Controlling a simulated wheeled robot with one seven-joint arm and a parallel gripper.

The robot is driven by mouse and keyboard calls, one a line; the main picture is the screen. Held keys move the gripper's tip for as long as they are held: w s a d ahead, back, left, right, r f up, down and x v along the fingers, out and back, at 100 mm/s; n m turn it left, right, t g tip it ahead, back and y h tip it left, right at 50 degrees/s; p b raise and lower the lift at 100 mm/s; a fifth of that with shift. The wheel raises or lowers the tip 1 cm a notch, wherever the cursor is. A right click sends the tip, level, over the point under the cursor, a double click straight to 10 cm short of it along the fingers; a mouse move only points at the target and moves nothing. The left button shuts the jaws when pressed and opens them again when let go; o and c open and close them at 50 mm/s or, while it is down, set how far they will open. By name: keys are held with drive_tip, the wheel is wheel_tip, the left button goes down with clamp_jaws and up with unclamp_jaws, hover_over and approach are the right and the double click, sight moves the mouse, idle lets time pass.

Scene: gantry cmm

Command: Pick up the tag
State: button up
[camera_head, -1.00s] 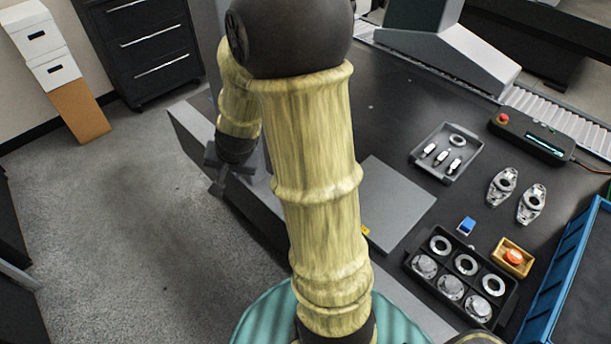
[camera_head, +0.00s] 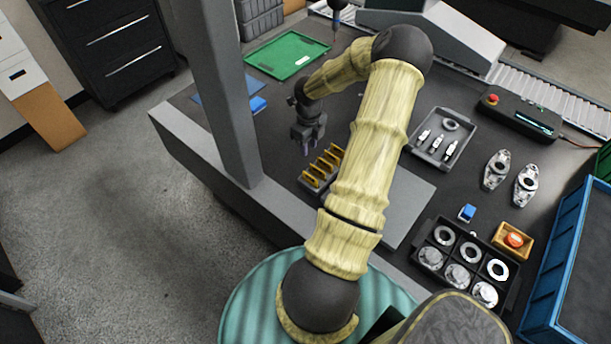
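I cannot clearly make out which object is the tag. A small blue block with a pale edge (camera_head: 467,212) lies on the dark table at the right, beside the compartment tray. Several yellow upright pieces stand in a grey holder (camera_head: 320,182) at the table's middle left. My gripper (camera_head: 305,148) points down just above and left of these yellow pieces, apart from the blue block. Its fingertips are small and dark, so I cannot tell whether it is open or shut. My arm hides part of the grey plate (camera_head: 412,205).
A grey upright column (camera_head: 222,90) stands left of my gripper. A green tray (camera_head: 287,55) lies at the back. A compartment tray with rings (camera_head: 428,277), an orange box (camera_head: 526,248) and a blue bin (camera_head: 560,270) are at the right. A small-parts tray (camera_head: 467,140) lies farther back.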

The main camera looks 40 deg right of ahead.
drive_tip(key=shift+s, duration=0.1)
drive_tip(key=p, duration=0.1)
approach(310, 176)
drive_tip(key=f, duration=0.5)
drive_tip(key=shift+a+f, duration=0.2)
drive_tip(key=shift+a, duration=0.05)
drive_tip(key=shift+f, duration=0.1)
drive_tip(key=shift+d+f+p, duration=0.2)
drive_tip(key=shift+f+p, duration=0.25)
drive_tip(key=shift+f, duration=0.85)
drive_tip(key=shift+d+f+p, duration=0.15)
drive_tip(key=shift+f+p, duration=0.3)
drive_tip(key=shift+f, duration=0.85)
drive_tip(key=shift+c, duration=0.4)
clamp_jaws()
